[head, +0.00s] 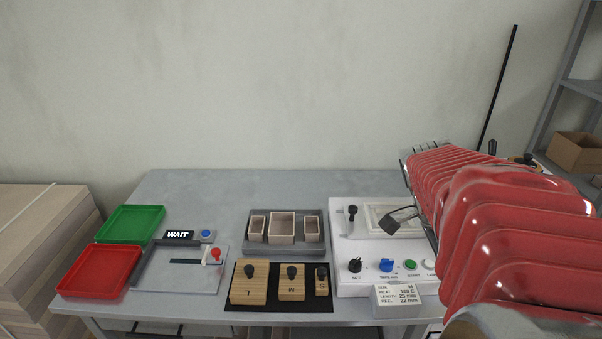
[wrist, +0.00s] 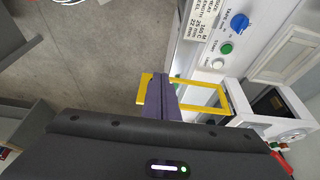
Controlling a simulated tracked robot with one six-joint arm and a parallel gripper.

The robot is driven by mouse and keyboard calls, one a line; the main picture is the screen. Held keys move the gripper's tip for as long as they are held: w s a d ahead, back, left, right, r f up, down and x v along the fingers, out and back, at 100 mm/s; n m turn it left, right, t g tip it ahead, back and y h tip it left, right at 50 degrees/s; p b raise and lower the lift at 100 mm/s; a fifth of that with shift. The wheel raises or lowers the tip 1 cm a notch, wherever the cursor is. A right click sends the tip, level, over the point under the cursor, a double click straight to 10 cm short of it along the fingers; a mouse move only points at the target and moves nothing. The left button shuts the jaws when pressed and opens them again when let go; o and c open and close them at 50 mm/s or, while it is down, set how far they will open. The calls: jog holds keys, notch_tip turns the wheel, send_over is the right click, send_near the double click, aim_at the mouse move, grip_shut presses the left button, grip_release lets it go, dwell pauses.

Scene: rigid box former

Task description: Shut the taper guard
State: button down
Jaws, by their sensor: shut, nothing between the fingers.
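A yellow rectangular frame (wrist: 214,88), which looks like the taper guard, sticks out beside a white housing (wrist: 243,116) with a dark opening in the wrist view. My gripper (wrist: 159,76) is shut and empty, its dark fingers crossing in front of the frame's left part. Yellow shows on both sides of the fingers; I cannot tell whether they touch it. The white machine (head: 345,285) stands at the table's right in the head view, and its panel also shows in the wrist view (wrist: 196,52). My red arm hides the machine's right end, the guard and my gripper in the head view.
A label card (head: 397,298) stands at the machine's front. Wooden blocks (head: 249,291), a grey holder with boxes (head: 259,244), and green (head: 131,223) and red (head: 100,270) trays lie to the left. Open floor (wrist: 95,65) shows left of the frame in the wrist view.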

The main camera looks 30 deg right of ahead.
jog(key=shift+d+f, duration=0.1)
dwell(0.3)
jog(key=s+d+f, duration=0.3)
jog(key=d+f, duration=0.3)
jog(key=f, duration=0.3)
jog(key=shift+s+d, duration=0.4)
dwell(0.5)
